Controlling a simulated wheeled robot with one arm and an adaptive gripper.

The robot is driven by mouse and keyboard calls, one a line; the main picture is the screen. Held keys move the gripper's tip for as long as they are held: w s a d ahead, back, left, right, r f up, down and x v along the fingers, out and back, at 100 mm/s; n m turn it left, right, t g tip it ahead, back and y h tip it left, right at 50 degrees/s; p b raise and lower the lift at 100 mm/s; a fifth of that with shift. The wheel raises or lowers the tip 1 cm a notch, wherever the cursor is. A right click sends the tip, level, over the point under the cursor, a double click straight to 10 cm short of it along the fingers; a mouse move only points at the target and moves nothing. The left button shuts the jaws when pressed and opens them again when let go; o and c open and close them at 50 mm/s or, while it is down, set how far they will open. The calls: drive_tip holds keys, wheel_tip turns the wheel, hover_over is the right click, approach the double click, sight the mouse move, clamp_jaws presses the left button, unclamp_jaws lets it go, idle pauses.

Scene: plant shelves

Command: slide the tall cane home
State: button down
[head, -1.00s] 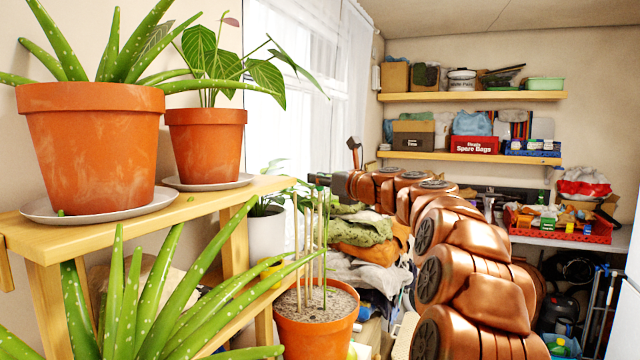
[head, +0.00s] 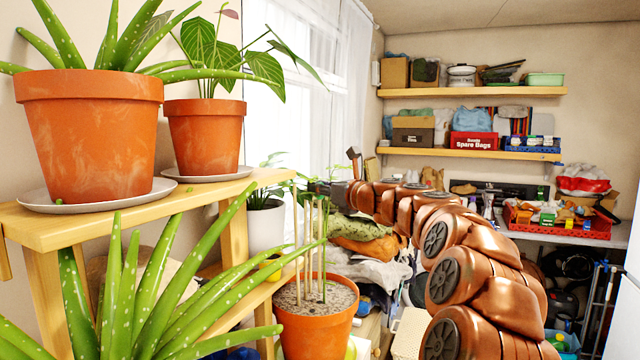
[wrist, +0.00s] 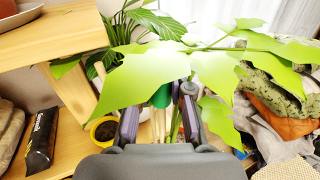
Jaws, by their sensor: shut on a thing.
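My gripper (head: 314,187) is at the tops of several pale canes that stand upright in an orange pot (head: 316,322) of grey soil. In the wrist view my gripper (wrist: 160,98) has its fingers around the tall cane, whose top seems to be a green cap (wrist: 161,96). Pale cane shafts (wrist: 158,125) show below, between the fingers. Large green leaves (wrist: 150,77) hide part of the fingers and the grip. The lower end of the held cane cannot be singled out among the canes (head: 308,250) in the head view.
A wooden plant shelf (head: 120,212) with two potted plants stands at the left. Spotted aloe leaves (head: 150,290) reach towards the orange pot. A white pot (head: 265,228) is behind it, and folded cloths (head: 365,240) are stacked close to my arm.

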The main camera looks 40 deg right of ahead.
sight(320, 221)
drive_tip(key=shift+f+b, duration=0.3)
drive_tip(key=shift+f, duration=0.6)
drive_tip(key=shift+p, duration=1.4)
idle(1.2)
drive_tip(key=shift+f+b, duration=1.75)
drive_tip(key=shift+f, duration=1.85)
drive_tip(key=c, duration=1)
unclamp_jaws()
drive_tip(key=shift+o, duration=0.2)
